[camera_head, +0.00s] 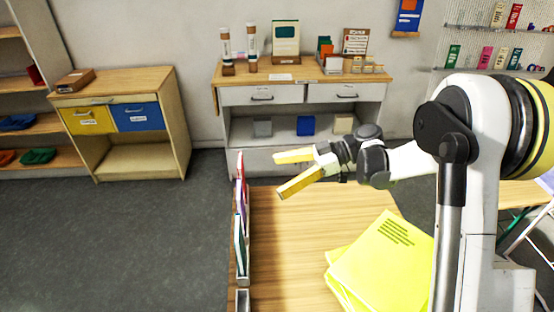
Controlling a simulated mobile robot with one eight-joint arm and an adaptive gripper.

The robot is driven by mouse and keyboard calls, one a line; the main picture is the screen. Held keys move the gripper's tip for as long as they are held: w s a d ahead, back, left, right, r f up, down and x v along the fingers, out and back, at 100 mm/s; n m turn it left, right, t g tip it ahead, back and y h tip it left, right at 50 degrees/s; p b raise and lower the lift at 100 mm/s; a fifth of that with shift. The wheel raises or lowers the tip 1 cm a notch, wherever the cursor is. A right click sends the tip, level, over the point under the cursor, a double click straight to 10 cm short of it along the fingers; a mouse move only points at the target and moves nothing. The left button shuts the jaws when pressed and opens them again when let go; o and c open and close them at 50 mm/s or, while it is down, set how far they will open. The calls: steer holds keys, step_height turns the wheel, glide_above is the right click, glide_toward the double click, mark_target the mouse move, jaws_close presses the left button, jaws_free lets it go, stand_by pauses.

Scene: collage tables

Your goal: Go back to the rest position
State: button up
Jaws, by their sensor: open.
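My gripper (286,172) is at the end of my arm, above the far left part of the near wooden table (290,250). Its two yellow fingers are spread apart and point left. Nothing shows between them. My arm reaches in from the right side of the picture. The fingertips are close to the upright thin items at the table's left edge in the picture; I cannot tell the exact gap.
Yellow printed sheets (385,262) lie on the table's right part. Thin upright items (241,215) line its left edge. A wooden-topped cabinet (300,85) with bottles and cards stands behind. A lower cabinet (125,85) stands at left. The grey floor (120,245) at left is clear.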

steer(key=s+d+m+t+h+b, duration=0.1)
steer(key=s+d+m+t+h, duration=0.3)
steer(key=s, duration=0.7)
steer(key=s+d+r+m+t+h+b, duration=0.1)
steer(key=s+d+m+t+h, duration=0.3)
steer(key=s+d+m+h, duration=0.5)
steer(key=s+d+m+b, duration=0.1)
steer(key=s+d+m, duration=0.2)
steer(key=d+m, duration=0.1)
steer(key=shift+r+m+h, duration=0.2)
steer(key=shift+m+h, duration=0.1)
steer(key=shift+m, duration=0.5)
